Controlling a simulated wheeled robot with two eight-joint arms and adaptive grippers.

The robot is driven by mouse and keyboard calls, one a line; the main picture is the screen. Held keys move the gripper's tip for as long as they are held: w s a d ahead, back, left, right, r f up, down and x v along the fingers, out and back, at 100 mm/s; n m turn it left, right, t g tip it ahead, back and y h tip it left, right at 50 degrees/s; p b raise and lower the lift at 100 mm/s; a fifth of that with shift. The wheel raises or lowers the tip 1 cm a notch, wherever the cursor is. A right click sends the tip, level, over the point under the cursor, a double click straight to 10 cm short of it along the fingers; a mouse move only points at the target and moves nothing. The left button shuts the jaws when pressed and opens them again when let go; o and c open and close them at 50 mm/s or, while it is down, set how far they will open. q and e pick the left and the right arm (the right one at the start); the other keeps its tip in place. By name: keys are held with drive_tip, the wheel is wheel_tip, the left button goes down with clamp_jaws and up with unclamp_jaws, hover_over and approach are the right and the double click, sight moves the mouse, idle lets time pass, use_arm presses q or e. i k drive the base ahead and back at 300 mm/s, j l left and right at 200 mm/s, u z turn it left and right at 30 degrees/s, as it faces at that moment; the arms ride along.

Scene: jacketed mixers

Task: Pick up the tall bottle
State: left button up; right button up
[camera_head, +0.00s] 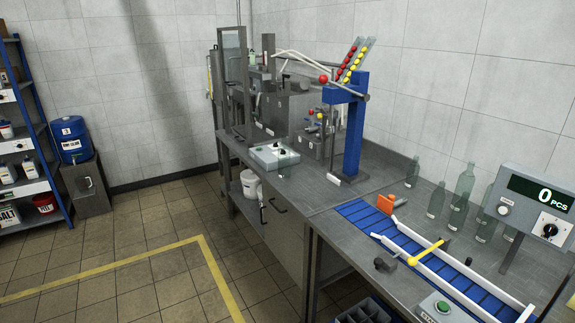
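Several translucent grey-green bottles stand upright on the right part of the metal bench, behind the conveyor. One taller-looking bottle (464,182) stands at the back of the group. A shorter bottle (436,202) is in front of it to the left, and another bottle (458,212) is just right of that one. A separate bottle (412,172) stands farther left. The bottles at the right overlap and are partly hidden by the counter display, so I cannot tell for sure which is tallest. Neither of my grippers is in view.
A blue conveyor (362,213) with white guide rails and a yellow bar (428,252) runs in front of the bottles. A counter display (540,195) reading 0 PCS stands at the right. A blue post (355,135) rises on the bench at left. Tiled floor (150,215) is open.

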sight(283, 150)
drive_tip(key=i+z, duration=0.15)
drive_tip(key=z, duration=0.15)
drive_tip(key=i+j+z, duration=0.1)
drive_tip(key=z, duration=0.25)
drive_tip(key=i+j+z, duration=0.75)
drive_tip(key=j, duration=0.3)
drive_tip(key=i+j, duration=0.65)
drive_tip(key=j, duration=0.2)
